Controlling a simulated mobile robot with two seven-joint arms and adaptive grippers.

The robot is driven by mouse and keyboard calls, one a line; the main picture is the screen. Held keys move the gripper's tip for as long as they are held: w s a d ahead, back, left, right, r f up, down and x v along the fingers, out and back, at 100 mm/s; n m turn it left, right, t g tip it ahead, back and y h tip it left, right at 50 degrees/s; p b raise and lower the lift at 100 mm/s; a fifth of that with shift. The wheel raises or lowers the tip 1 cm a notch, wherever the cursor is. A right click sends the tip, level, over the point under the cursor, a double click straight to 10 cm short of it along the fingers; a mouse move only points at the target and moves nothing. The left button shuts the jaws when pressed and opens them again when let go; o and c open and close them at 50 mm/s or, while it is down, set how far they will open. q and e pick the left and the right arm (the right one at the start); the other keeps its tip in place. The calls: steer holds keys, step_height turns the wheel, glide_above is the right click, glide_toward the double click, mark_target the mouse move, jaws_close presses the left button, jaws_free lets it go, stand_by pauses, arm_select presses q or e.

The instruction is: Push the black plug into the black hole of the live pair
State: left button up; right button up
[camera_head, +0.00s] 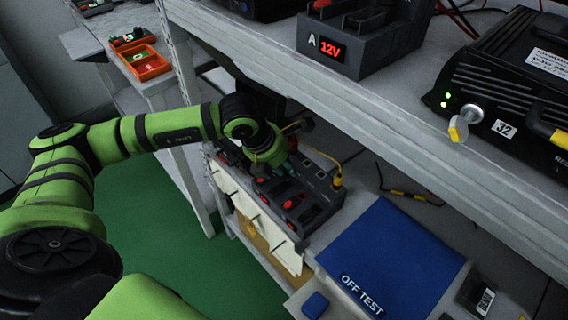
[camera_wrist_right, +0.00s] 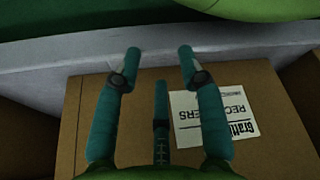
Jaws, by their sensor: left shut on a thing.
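My left gripper (camera_head: 284,160) reaches in under the upper shelf, over a dark socket block (camera_head: 312,208) with several red parts on the lower shelf. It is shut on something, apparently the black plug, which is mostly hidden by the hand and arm. A thin yellow cable shows beside the wrist. Which holes form the live pair, and whether the plug touches one, I cannot tell. My right gripper (camera_wrist_right: 160,66) shows in the right wrist view with its teal-padded fingers apart and empty, above a cardboard box (camera_wrist_right: 260,95).
The upper shelf edge (camera_head: 400,130) lies close above the left hand. It bears a grey unit (camera_head: 372,42) marked A 12V and a black device (camera_head: 500,95) numbered 32. A yellow plug (camera_head: 337,182) stands by the block. A blue OFF TEST mat (camera_head: 395,255) lies clear.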

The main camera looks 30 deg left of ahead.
arm_select(q)
steer(key=shift+f+b, duration=0.15)
steer(key=shift+b, duration=0.4)
stand_by(0.8)
stand_by(0.4)
steer(key=shift+f+b, duration=0.15)
steer(key=shift+b, duration=0.45)
stand_by(0.5)
steer(key=shift+f+b, duration=0.1)
steer(key=shift+b, duration=0.2)
stand_by(0.7)
